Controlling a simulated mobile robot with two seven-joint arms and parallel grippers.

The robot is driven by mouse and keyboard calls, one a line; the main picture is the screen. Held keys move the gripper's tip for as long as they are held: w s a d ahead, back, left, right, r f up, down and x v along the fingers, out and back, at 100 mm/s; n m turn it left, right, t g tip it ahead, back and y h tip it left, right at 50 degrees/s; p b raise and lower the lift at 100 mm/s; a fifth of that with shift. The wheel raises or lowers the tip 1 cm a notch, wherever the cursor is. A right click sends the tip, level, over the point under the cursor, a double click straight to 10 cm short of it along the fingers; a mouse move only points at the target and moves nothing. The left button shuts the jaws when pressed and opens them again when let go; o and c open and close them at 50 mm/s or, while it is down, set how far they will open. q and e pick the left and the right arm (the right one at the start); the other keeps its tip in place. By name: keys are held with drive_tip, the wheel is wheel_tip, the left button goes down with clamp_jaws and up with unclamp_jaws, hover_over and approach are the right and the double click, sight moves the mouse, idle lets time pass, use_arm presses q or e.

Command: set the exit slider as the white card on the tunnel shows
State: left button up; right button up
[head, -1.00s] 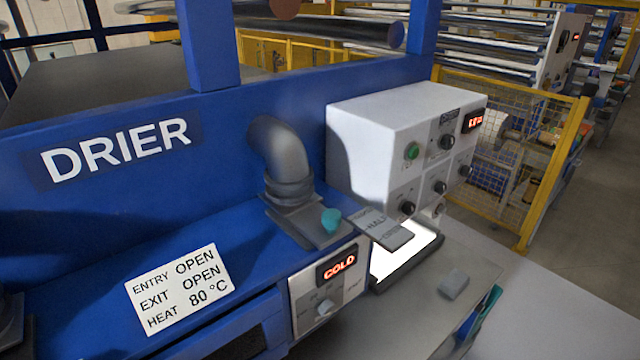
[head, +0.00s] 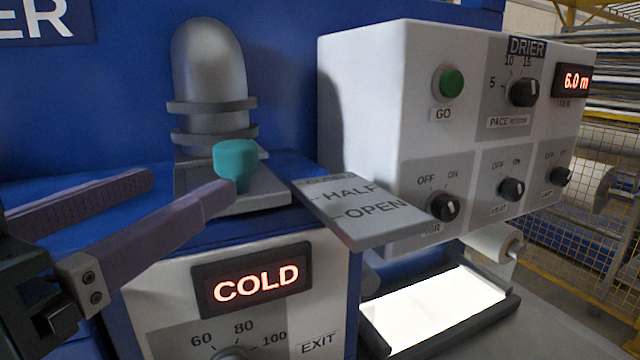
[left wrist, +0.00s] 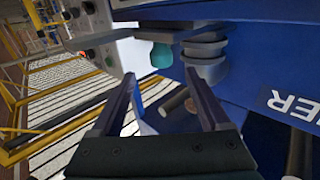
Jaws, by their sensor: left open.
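The exit slider's teal knob (head: 235,165) stands upright on a grey plate at the foot of the grey pipe (head: 210,80). A grey scale plate (head: 365,210) sticks out to the right, with HALF and OPEN legible and a smaller word at its far edge. The knob is left of all these words. My left gripper (head: 185,188) is open and empty, left of the knob, its nearer fingertip close to it. In the left wrist view the knob (left wrist: 161,55) lies ahead, between the lines of the fingers. The white card and my right gripper are out of view.
A box below the slider has a COLD display (head: 252,284), a dial and an EXIT label. A white control box (head: 370,110) with a green GO button and several knobs overhangs at the right. A bright lit panel (head: 435,305) lies below it.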

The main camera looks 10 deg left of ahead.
sight(223, 161)
use_arm(q)
drive_tip(key=w, duration=0.2)
drive_tip(key=w+d+p, duration=0.1)
drive_tip(key=w, duration=0.2)
drive_tip(key=w+p, duration=0.1)
drive_tip(key=w, duration=0.2)
drive_tip(key=shift+w+d+r, duration=0.15)
drive_tip(key=shift+d, duration=0.05)
drive_tip(key=shift+w+d, duration=0.1)
drive_tip(key=shift+w, duration=0.35)
drive_tip(key=c, duration=1.2)
clamp_jaws()
